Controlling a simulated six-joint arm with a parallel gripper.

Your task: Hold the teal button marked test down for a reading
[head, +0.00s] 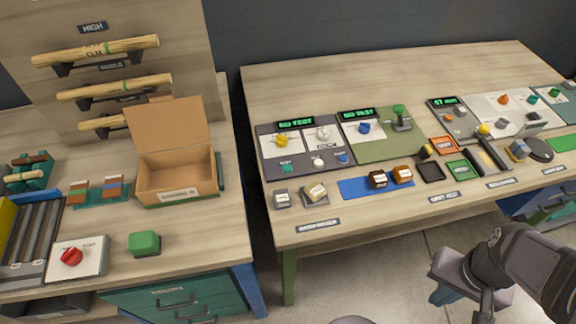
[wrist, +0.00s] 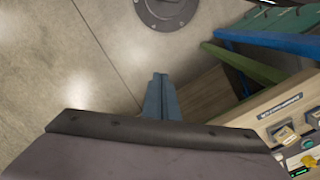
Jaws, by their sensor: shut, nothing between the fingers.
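The teal button (head: 287,168) sits at the front left of a dark grey panel (head: 268,150) on the right bench in the head view. Small lettering beside it is hard to read. A white button (head: 318,161) and a blue button (head: 342,158) sit to its right. My gripper (head: 438,298) is shut and empty, low in front of the right bench, well to the right of the teal button and apart from it. In the wrist view, my shut fingers (wrist: 160,95) point over the floor. The teal button (wrist: 307,143) shows at that view's right edge.
The panel has a yellow knob (head: 281,140), a white knob (head: 322,132) and a lit green display (head: 295,122). Two small blocks (head: 282,198) (head: 315,193) stand in front of it. A blue mat (head: 350,187) lies to their right. A gap separates the left bench (head: 222,225).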

